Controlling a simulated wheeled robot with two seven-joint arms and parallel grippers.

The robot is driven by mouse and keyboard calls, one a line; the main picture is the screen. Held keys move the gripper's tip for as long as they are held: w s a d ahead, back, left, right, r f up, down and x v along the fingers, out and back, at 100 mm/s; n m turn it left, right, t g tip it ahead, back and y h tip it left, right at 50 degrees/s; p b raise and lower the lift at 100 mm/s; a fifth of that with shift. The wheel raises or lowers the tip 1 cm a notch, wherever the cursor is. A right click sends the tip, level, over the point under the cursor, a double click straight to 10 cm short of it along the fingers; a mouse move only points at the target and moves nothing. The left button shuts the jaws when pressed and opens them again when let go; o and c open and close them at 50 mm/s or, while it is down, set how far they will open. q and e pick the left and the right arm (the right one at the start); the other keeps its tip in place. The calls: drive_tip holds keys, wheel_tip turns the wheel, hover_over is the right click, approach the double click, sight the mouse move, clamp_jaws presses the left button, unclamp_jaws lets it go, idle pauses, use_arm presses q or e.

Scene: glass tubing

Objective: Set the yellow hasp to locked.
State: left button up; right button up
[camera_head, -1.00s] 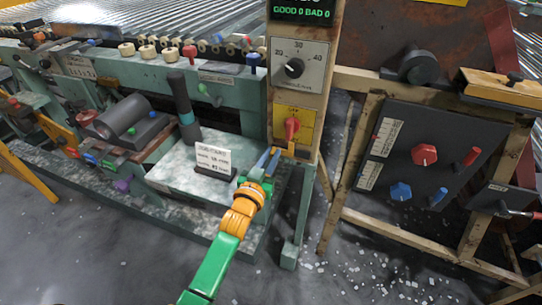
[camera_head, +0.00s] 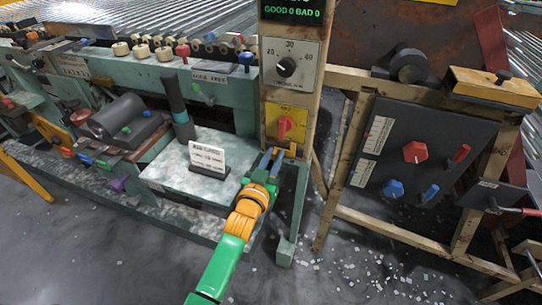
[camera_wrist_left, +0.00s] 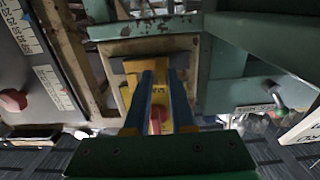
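A yellow plate (camera_head: 285,124) with a red handle (camera_head: 285,127) is on the front of the tan post. A small tan-yellow piece (camera_head: 287,149) shows just below it; I cannot tell which part is the hasp or its setting. My left gripper (camera_head: 271,154) is just below and left of the plate, its blue fingers pointing up toward it. In the left wrist view the gripper (camera_wrist_left: 162,78) has its fingers apart, with yellow plate (camera_wrist_left: 159,88) and red handle (camera_wrist_left: 156,118) showing between them. Contact is unclear. My right gripper is not in view.
A dial (camera_head: 287,67) sits above the plate on the post. A white sign (camera_head: 209,157) stands on the green bench (camera_head: 180,172) left of my gripper. A dark panel (camera_head: 405,160) with red and blue knobs is to the right.

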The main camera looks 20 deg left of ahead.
use_arm(q)
drive_tip(key=shift+o, duration=1.4)
drive_tip(key=shift+d, duration=0.25)
drive_tip(key=shift+a, duration=0.1)
drive_tip(key=shift+s, duration=0.15)
drive_tip(key=s+p, duration=0.1)
drive_tip(key=s, duration=0.5)
drive_tip(key=shift+s, duration=0.4)
drive_tip(key=shift+a, duration=0.1)
